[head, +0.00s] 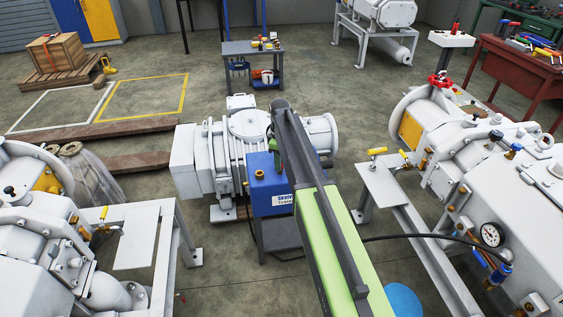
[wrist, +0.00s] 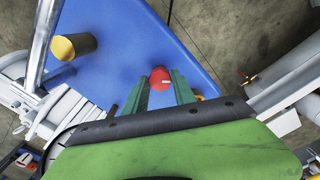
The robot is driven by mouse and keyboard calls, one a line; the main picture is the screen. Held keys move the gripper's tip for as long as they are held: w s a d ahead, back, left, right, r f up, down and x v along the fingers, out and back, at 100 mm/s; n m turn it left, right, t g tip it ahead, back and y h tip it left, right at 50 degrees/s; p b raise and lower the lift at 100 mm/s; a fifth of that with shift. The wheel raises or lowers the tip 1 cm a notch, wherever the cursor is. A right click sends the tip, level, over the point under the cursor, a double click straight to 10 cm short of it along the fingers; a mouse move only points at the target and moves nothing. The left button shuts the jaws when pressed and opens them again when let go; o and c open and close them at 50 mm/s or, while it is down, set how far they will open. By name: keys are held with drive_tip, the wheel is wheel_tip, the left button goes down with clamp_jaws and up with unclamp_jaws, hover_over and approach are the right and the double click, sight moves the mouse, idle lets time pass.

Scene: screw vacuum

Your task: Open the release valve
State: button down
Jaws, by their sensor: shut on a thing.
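A round red knob (wrist: 160,76) with a small white mark stands on the blue box (wrist: 115,50) in the wrist view; it may be the release valve. My gripper (wrist: 160,84) has its two green fingers on either side of the knob and is shut on it. In the head view the blue box (head: 264,195) with a white label stands in front of a grey pump, and my green arm reaches over it. The knob is hidden there. A brass cap (wrist: 64,47) on a dark stub stands left of the knob in the wrist view.
The grey pump (head: 248,122) is behind the blue box. Other white machines with yellow-handled valves stand at the left (head: 40,250) and right (head: 500,215). Floor shows between the machines.

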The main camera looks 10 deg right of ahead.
drive_tip(key=n, duration=0.4)
drive_tip(key=shift+n, duration=2.2)
drive_tip(key=c, duration=1)
unclamp_jaws()
drive_tip(key=shift+c, duration=0.2)
